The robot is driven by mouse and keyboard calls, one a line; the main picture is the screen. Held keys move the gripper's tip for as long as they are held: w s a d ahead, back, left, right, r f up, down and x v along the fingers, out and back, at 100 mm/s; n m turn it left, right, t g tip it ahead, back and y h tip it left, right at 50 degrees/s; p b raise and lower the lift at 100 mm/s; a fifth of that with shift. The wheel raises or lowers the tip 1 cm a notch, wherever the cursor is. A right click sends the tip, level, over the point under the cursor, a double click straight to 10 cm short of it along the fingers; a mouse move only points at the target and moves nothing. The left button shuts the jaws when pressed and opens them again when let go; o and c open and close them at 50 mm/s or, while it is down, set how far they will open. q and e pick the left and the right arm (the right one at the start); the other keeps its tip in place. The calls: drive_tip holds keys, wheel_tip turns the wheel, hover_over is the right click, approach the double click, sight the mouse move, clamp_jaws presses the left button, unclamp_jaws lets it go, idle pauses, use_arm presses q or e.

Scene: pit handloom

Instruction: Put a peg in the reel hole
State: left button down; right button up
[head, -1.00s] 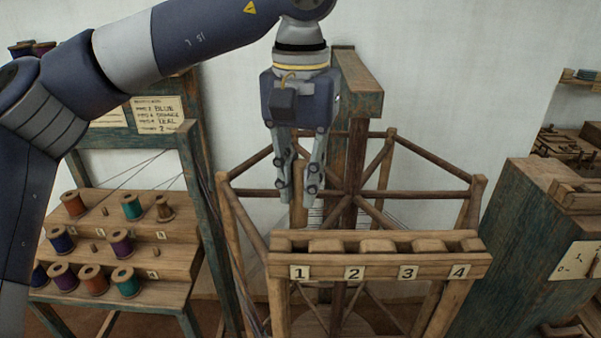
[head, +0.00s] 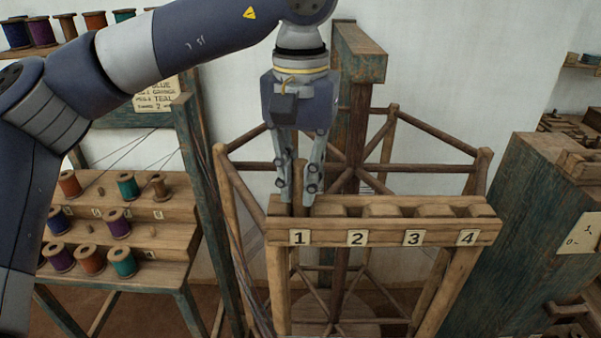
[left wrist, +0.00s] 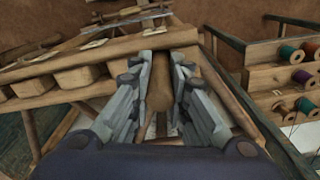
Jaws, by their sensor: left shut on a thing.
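My left gripper (head: 298,200) points down at the left end of the numbered wooden rail (head: 330,238), by label 1. Its fingers are shut on a brown wooden peg (head: 299,172), which stands roughly upright between them. The peg (left wrist: 160,88) also shows between the fingers in the left wrist view. Its lower end is hidden, so I cannot tell whether it is in a hole. The wooden reel (head: 430,196), a frame of bars around a central post, stands behind the rail. I cannot make out a hole in it. My right gripper is not in view.
A stepped rack (head: 165,241) with coloured thread spools stands on the left. A dark green post (head: 194,180) rises between it and the reel. A blue-green cabinet (head: 530,210) stands close on the right. The rail's slots by labels 2 to 4 look empty.

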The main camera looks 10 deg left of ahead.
use_arm(q)
drive_tip(key=shift+w+f, duration=0.1)
drive_tip(key=shift+f, duration=0.15)
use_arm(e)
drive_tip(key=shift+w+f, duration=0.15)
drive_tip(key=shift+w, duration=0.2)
use_arm(q)
drive_tip(key=c, duration=1.4)
unclamp_jaws()
drive_tip(key=shift+c, duration=0.2)
drive_tip(key=o, duration=0.4)
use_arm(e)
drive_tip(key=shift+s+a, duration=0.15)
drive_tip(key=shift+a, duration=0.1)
